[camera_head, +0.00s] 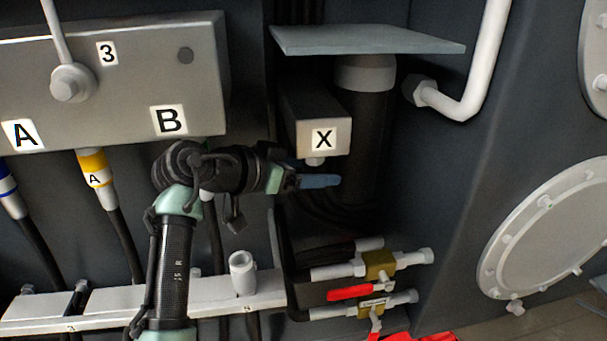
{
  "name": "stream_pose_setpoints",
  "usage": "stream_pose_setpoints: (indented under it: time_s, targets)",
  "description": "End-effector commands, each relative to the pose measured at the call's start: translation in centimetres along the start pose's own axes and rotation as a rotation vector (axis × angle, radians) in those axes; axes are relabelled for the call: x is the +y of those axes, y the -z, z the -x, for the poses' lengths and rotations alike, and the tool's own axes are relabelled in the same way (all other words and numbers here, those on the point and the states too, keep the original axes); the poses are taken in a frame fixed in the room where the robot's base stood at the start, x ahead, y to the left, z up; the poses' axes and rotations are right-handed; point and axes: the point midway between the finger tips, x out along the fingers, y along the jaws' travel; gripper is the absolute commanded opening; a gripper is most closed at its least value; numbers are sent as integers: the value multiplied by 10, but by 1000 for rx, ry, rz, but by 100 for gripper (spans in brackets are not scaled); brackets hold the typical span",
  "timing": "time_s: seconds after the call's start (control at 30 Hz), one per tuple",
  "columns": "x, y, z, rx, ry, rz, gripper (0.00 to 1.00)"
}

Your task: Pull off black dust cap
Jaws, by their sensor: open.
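My gripper (330,181) reaches to the right from my black and pale green arm. Its blue-grey fingers are just below the grey box marked X (301,117), seen from the side and overlapping each other. They are open, and I see nothing held between them. A short pale fitting (314,162) sticks out of the underside of the X box, a little above the fingers. I cannot make out a black dust cap with certainty; my arm hides part of the area below the block marked B (204,90).
A thick dark pipe (366,140) stands behind the fingers. A grey plate (365,40) juts out above. Brass valves (380,265) with a red lever (348,292) sit below. A yellow-banded hose (95,168) and a rail with an upright pale socket (242,272) are nearby.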

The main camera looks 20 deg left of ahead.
Motion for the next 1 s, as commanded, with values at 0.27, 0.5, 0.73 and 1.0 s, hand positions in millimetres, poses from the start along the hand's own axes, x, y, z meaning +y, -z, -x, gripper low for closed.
stream_pose_setpoints:
  time_s: [0.27, 0.5, 0.73, 1.0]
  targets:
    - [0, 0, 0, 0, 0, 0, 61]
    - [0, 0, 0, 0, 0, 0, 18]
    - [0, 0, 0, 0, -1, 0, 29]
    - [0, 0, 0, -1, -1, 1, 0]
